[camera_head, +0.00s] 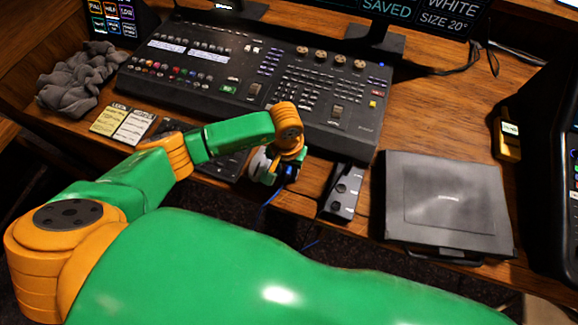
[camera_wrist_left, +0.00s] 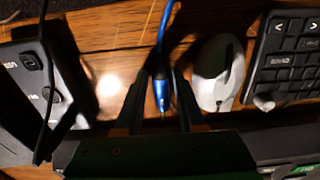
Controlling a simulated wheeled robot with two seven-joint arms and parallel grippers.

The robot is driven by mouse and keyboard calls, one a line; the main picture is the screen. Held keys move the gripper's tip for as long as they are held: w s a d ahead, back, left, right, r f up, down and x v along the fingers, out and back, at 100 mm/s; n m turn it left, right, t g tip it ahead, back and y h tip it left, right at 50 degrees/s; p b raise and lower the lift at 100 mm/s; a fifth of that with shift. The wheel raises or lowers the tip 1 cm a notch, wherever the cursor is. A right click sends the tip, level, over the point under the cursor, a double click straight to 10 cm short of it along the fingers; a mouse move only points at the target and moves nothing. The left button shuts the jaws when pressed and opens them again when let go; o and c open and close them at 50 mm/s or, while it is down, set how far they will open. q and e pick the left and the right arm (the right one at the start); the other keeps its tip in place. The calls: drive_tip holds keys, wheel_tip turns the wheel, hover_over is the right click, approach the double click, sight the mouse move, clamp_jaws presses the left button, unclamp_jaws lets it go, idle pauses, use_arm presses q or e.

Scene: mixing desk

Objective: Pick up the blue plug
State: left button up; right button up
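The blue plug (camera_wrist_left: 162,95) lies on the wooden desk in the left wrist view, with its blue cable (camera_wrist_left: 165,25) running to the top of that view. The two dark fingers of my left gripper (camera_wrist_left: 161,110) stand on either side of the plug, open, with a narrow gap visible around it. In the head view my left gripper (camera_head: 284,176) is low at the desk's front edge, beside a white mouse. The blue cable (camera_head: 266,208) hangs over that edge there; the plug itself is mostly hidden by the gripper. My right gripper is not in view.
The mouse (camera_wrist_left: 217,72) and keyboard (camera_wrist_left: 290,48) are close on one side of the fingers. A black switch box (camera_head: 343,192) is on the other side. The mixing console (camera_head: 225,80) stands behind, and a dark closed case (camera_head: 445,205) is at the right.

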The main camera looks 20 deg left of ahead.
use_arm(q)
drive_tip(key=shift+s, duration=0.15)
clamp_jaws()
drive_tip(key=shift+r, duration=0.1)
